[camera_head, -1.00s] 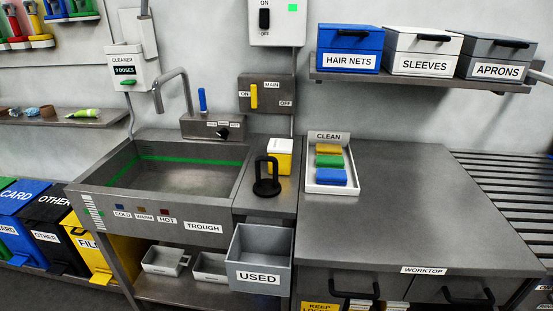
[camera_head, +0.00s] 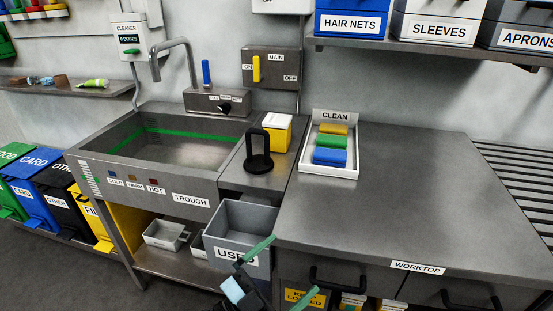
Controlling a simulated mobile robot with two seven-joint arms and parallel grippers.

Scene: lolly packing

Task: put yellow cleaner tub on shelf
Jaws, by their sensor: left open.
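The yellow tub with a white lid (camera_head: 276,134) stands upright on the narrow counter between the trough and the worktop. A black ring-handled stand (camera_head: 259,162) is just in front of it and hides a little of its left side. My left gripper (camera_head: 294,264) comes in at the bottom edge, in front of the grey USED bin, with its green-tipped fingers spread and nothing between them. It is well below and apart from the tub. A wall shelf (camera_head: 118,92) at the left holds small items. Another shelf (camera_head: 400,52) is at the upper right. My right gripper is not in view.
The sink trough (camera_head: 190,151) has a curved tap above it. The USED bin (camera_head: 240,219) hangs at the counter front. A CLEAN tray (camera_head: 344,171) of coloured cloths stands on the worktop (camera_head: 410,205), which is otherwise clear. Labelled boxes fill the upper-right shelf.

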